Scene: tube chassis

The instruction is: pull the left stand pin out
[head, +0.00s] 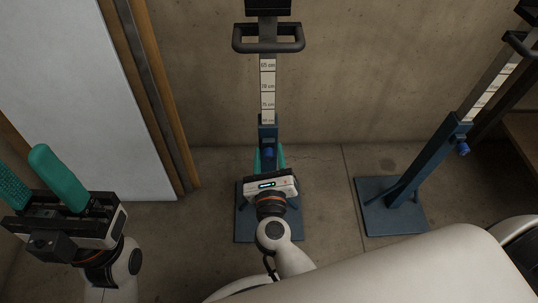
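The left stand (268,95) is upright in the middle of the head view, with a scale strip on its post. My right gripper (269,156) is at this knob, with one teal finger on each side. The fingers look spread, and the gripper body hides their lower parts. I cannot tell whether they touch the knob. My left gripper (23,164) is at the far left, open and empty, well away from the stand.
The right stand (432,165) has a blue pin knob (463,149) and a base plate (376,212) on the floor. A black U-shaped handle (268,46) juts from the left stand above my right gripper. A concrete wall is close behind. A white panel (85,90) stands at left.

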